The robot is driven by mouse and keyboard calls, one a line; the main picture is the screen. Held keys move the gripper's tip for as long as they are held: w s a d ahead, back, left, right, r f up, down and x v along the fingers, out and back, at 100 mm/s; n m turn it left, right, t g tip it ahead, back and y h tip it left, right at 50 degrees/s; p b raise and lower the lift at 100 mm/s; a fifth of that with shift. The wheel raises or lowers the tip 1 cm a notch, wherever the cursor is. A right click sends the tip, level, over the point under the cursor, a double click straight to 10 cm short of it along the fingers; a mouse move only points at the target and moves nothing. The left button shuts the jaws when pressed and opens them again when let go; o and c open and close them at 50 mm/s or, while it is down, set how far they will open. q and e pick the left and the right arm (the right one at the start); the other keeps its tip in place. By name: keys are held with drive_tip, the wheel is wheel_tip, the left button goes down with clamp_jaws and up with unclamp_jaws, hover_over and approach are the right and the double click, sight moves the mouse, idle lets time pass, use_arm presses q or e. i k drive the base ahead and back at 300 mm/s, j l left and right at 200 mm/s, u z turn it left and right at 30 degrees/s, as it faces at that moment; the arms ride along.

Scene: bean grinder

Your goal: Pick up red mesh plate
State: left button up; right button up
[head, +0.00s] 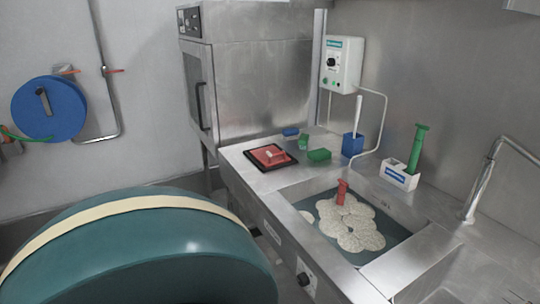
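A flat red square plate (268,154), which fits the red mesh plate, lies on the steel counter at the left of the sink. It has a dark border or base under it, and a small pale and red piece sits on top of it. The mesh itself is too small to make out. Neither of my grippers is in view, and nothing is seen touching the plate.
A blue holder (352,145) and a white caddy (399,176) stand behind the sink (395,229), which holds foam and a red-handled tool (341,191). A large teal rounded form (150,255) fills the lower left.

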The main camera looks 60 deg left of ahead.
sight(270, 152)
drive_tip(key=k+j, duration=0.1)
drive_tip(key=j, duration=0.55)
drive_tip(key=k+j, duration=0.15)
drive_tip(key=j, duration=1.25)
drive_tip(key=i+j, duration=0.1)
drive_tip(key=j, duration=0.95)
drive_tip(key=k+u, duration=0.05)
